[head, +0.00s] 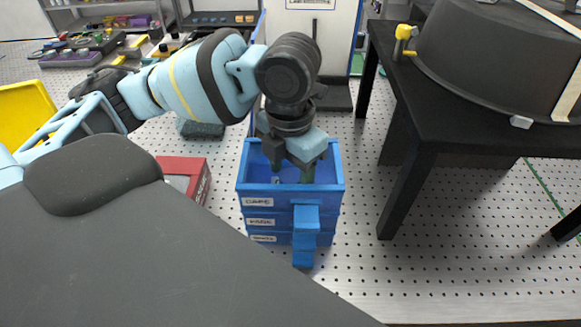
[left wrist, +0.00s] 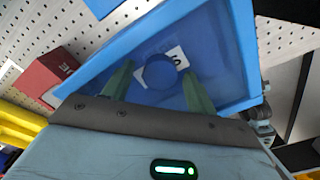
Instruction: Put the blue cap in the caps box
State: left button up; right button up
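A blue open-topped box (head: 338,187) stands in the middle of the head view, on top of a stack of labelled blue boxes. My left gripper (head: 306,175) points down into the box. In the left wrist view my left gripper (left wrist: 158,75) has its two green fingers spread apart. The round dark blue cap (left wrist: 159,73) shows between and beyond the fingertips, with a gap on each side. It lies inside the box, partly over a white label (left wrist: 177,57). In the head view the cap is hidden. My right gripper is not in view.
A red box (head: 186,172) stands left of the blue stack. A black table (head: 395,150) with a large dark round vessel (head: 490,60) is at the right. A yellow bin (head: 25,110) is at the far left. The perforated floor in front is clear.

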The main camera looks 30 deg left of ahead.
aim_at(290, 176)
pick_arm(q)
notch_tip(290, 176, up, 12)
jog(key=p, duration=0.1)
jog(key=shift+r, duration=0.2)
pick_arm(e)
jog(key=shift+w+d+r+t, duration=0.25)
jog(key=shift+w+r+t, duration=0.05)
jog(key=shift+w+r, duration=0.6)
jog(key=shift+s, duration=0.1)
